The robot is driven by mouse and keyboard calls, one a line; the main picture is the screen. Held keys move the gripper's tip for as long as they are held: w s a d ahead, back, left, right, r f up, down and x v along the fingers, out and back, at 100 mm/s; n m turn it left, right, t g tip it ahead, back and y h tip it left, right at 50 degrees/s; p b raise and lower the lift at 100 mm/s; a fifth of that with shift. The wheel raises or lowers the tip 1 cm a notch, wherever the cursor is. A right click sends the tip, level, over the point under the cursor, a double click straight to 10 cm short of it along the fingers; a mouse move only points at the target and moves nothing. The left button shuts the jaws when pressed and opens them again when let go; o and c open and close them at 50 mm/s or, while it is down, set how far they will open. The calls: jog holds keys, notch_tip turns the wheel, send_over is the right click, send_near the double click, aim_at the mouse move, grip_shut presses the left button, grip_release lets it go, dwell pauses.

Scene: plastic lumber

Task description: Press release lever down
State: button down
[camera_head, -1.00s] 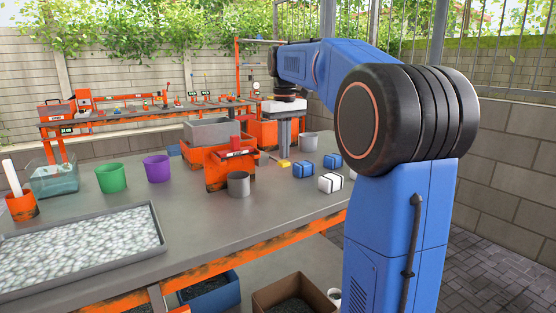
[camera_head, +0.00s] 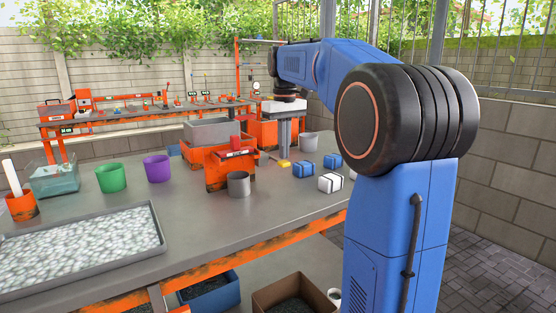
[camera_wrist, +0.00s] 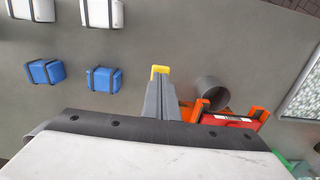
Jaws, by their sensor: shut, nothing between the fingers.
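My gripper (camera_head: 285,157) points straight down over the workbench, its grey fingers closed with nothing between them. In the wrist view the fingers (camera_wrist: 160,80) run up the middle. A small yellow piece (camera_wrist: 160,70) shows right at their tip; it also shows in the head view (camera_head: 284,163). I cannot tell whether they touch. An orange unit (camera_head: 217,175) with a red part (camera_head: 235,143) on top stands left of my gripper; the red part also shows in the wrist view (camera_wrist: 226,121). I cannot tell for certain which piece is the release lever.
A grey cup (camera_head: 238,184) stands before the orange unit. Blue blocks (camera_head: 333,161) and a white strapped block (camera_head: 331,183) lie right of my gripper. Green (camera_head: 111,178) and purple (camera_head: 157,168) buckets and a tray of flakes (camera_head: 158,222) are at left. The bench front is clear.

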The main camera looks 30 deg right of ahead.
aim_at(284, 162)
jog(key=shift+f, duration=0.55)
jog(key=shift+f, duration=1.35)
jog(key=shift+r, duration=3.45)
